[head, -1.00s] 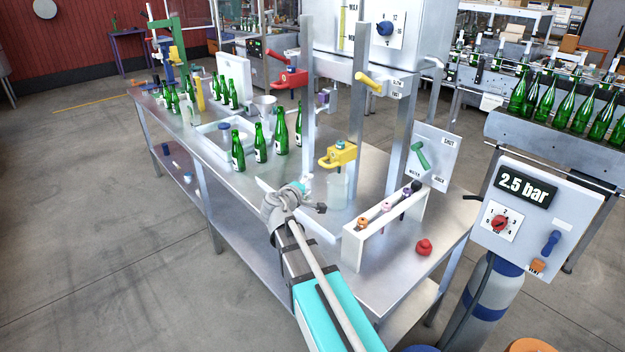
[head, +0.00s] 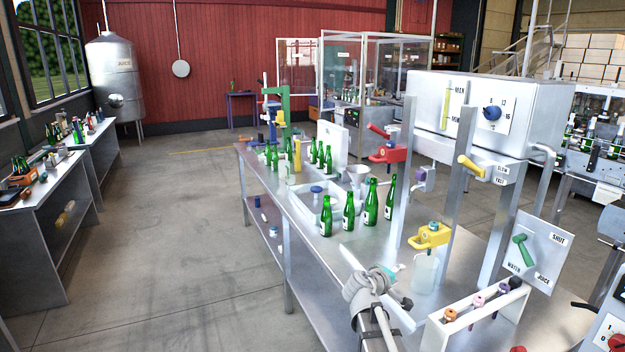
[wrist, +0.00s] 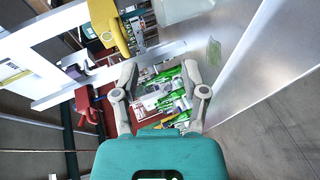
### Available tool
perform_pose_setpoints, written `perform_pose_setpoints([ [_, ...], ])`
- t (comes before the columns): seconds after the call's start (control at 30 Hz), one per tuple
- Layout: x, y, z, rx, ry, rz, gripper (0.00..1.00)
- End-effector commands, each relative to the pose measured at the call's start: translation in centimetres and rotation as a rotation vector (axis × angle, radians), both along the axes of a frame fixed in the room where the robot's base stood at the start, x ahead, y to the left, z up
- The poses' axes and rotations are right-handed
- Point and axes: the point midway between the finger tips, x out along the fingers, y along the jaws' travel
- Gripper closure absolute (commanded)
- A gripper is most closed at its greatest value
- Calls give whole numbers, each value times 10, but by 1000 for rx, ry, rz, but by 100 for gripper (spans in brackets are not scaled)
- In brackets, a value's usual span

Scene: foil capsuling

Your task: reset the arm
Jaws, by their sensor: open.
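My gripper (head: 392,284) is above the steel workbench (head: 330,266), left of the yellow clamp-like fitting (head: 430,236) in the head view. In the wrist view my gripper (wrist: 160,70) has its two grey fingers spread, with nothing held between them. Green bottles (wrist: 180,88) show beyond the fingers, well past the tips. The yellow fitting (wrist: 106,22) is at upper left there, apart from the fingers. In the head view my arm comes up from the bottom edge and hides part of the bench.
Several green bottles (head: 349,211) stand on the bench behind my gripper. A white rack with coloured knobs (head: 470,316) is to its right, near a steel upright (head: 405,180). A red lever fitting (head: 388,152) is farther back. Open floor (head: 190,260) lies to the left.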

Motion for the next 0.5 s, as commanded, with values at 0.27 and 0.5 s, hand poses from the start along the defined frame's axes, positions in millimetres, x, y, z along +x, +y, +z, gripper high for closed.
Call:
perform_pose_setpoints([
  [0.27,-57,-3,-50,317,92,-172,43],
  [0.5,-110,17,-91,613,219,-316,43],
])
